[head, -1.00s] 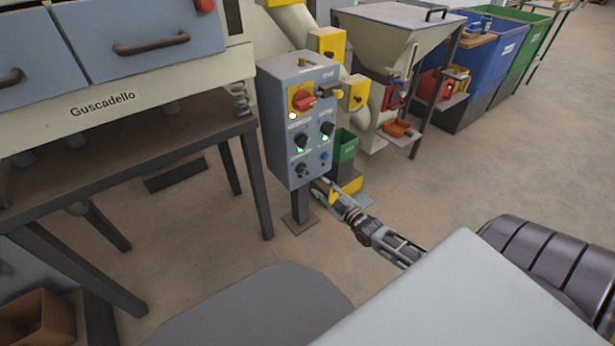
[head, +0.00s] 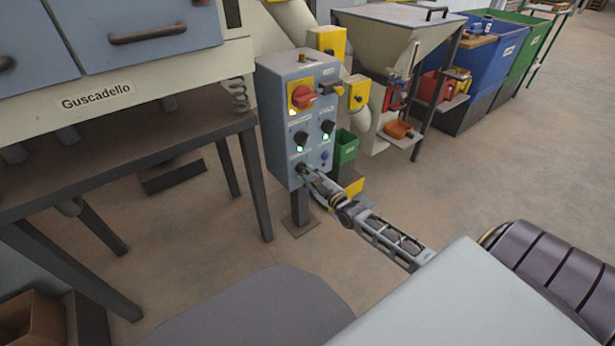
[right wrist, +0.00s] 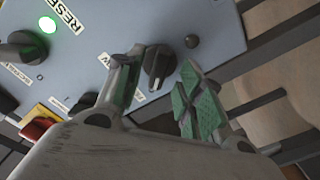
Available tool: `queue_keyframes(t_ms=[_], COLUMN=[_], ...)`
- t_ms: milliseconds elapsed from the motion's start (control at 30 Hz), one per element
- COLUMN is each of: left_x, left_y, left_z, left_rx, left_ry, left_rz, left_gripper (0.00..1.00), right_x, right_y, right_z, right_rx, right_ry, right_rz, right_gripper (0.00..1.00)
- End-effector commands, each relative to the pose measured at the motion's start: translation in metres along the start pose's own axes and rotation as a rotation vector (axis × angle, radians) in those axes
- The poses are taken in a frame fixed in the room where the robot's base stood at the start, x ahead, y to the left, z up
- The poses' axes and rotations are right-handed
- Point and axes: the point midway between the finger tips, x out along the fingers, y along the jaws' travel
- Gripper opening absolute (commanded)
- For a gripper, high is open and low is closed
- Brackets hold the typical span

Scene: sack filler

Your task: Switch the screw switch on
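The control box (head: 272,125) stands on a post with switches on its front face. The black screw switch knob (right wrist: 158,62) with a white pointer line sits at the panel's lower edge, beside a partly hidden label ending in W. In the head view the knob is mostly hidden by my gripper. My right gripper (head: 309,174) is at the lower left of the panel. In the right wrist view its fingers (right wrist: 160,74) are apart, one on each side of the knob, with gaps visible; contact cannot be made out. My left gripper is not in view.
Above are a red rotary switch (head: 303,97) on a yellow plate and two black knobs (head: 301,139) with green lights. A blue button (head: 324,155) is at lower right. A table (head: 190,145) stands left, a hopper (head: 395,35) behind right.

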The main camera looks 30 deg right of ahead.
Motion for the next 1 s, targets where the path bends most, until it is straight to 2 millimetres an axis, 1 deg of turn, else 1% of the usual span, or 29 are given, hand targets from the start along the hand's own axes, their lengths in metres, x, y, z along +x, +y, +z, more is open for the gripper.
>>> queue_keyframes(t_ms=[100,267,633,667,933,1000], left_x=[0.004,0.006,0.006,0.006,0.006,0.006], left_y=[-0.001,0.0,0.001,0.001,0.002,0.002], left_z=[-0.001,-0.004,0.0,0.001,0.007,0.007], left_rx=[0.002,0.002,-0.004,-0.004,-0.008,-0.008], left_ry=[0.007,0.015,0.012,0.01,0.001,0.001], left_rz=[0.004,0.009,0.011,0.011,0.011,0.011], left_gripper=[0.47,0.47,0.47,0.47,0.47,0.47], right_x=[0.008,0.014,0.016,0.016,0.016,0.016], right_y=[0.0,0.0,0.0,0.0,0.0,0.0], right_z=[0.001,0.0,0.0,0.0,0.0,0.0], right_rx=[0.001,0.001,0.0,0.0,0.0,0.0], right_ry=[0.0,0.0,0.0,0.0,0.0,0.0], right_rz=[0.001,0.001,0.0,0.0,0.0,0.0], right_gripper=[0.38,0.38,0.38,0.36,0.01,0.0])
